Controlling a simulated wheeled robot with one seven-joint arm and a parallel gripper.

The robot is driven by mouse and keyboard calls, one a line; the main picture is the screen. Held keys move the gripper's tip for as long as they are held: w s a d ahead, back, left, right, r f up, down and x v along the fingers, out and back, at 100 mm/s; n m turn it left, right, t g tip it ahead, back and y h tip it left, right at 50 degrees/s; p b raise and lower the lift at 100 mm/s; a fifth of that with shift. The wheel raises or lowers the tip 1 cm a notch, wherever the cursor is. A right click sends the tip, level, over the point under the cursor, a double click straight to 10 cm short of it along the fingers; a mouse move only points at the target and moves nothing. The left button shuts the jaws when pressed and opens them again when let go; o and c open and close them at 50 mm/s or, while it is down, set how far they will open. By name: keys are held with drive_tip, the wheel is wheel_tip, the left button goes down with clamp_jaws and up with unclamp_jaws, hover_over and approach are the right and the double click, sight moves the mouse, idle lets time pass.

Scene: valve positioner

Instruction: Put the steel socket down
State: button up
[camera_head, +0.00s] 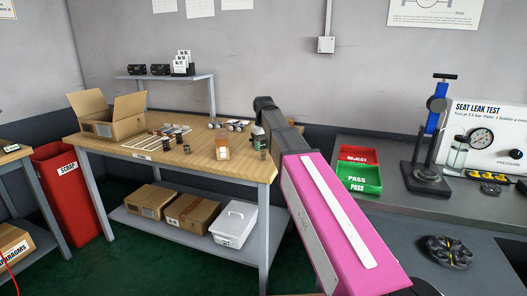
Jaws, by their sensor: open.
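My gripper (258,140) is at the right end of the wooden workbench (225,172), partly hidden by my pink arm. It is open. A small grey-brown cylinder (263,155), which looks like the steel socket, stands on the bench top just below it. The picture is too small to tell whether the fingers still surround or touch it. Several small dark cylinders (187,149) stand further left on the bench.
An open cardboard box (110,121) is at the bench's left end. Red REJECT (359,154) and green PASS (359,178) trays lie on the grey bench to the right, near a blue press (434,113).

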sight(264, 152)
wheel_tip(264, 152, up, 10)
idle(0.4)
drive_tip(key=shift+f, duration=0.1)
